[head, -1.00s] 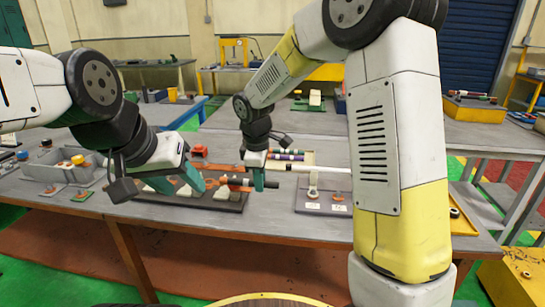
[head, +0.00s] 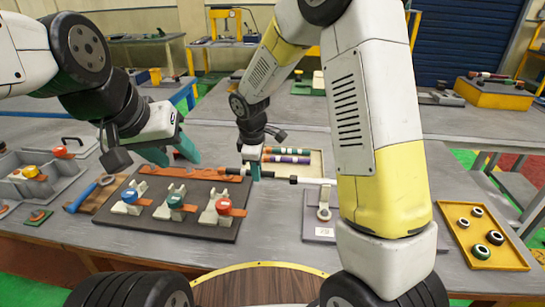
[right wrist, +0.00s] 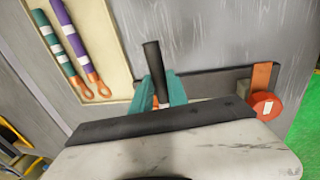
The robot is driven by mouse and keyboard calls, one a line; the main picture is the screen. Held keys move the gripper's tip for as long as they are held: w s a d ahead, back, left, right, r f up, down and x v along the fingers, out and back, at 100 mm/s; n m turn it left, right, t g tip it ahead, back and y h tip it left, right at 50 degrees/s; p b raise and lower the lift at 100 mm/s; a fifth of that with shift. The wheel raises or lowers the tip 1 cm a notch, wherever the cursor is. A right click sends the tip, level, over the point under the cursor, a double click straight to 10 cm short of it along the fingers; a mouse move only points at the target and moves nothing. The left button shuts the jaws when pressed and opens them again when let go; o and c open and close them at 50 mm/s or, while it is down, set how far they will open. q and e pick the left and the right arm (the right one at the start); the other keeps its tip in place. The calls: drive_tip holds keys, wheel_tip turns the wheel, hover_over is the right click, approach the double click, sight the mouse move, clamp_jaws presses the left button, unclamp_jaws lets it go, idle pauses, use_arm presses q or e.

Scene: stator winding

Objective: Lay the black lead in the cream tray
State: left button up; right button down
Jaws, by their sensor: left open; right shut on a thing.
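The black lead (head: 275,176) is held in my right gripper (head: 254,172), at the near edge of the cream tray (head: 321,162) in the head view. In the right wrist view the black lead (right wrist: 153,62) sticks out between the teal fingers (right wrist: 161,92), and the cream tray (right wrist: 119,88) is to its left. The tray holds several coloured leads, among them a green one (right wrist: 62,48) and a purple one (right wrist: 72,38). My left gripper (head: 172,154) is open and empty above the dark board. The lead's far end is hidden in the wrist view.
A dark board (head: 188,227) carries clamps with blue, green and red knobs. A grey bin (head: 40,186) stands at left, with a blue-handled tool (head: 84,198) beside it. A yellow tray (head: 510,252) with rings is at right.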

drive_tip(key=shift+w+f, duration=0.25)
hover_over(293, 173)
drive_tip(key=shift+f, duration=3.15)
drive_tip(key=c, duration=1.3)
unclamp_jaws()
drive_tip(key=shift+f, duration=0.1)
drive_tip(key=shift+s, duration=0.1)
drive_tip(key=shift+s+a+f, duration=0.1)
drive_tip(key=shift+s, duration=0.05)
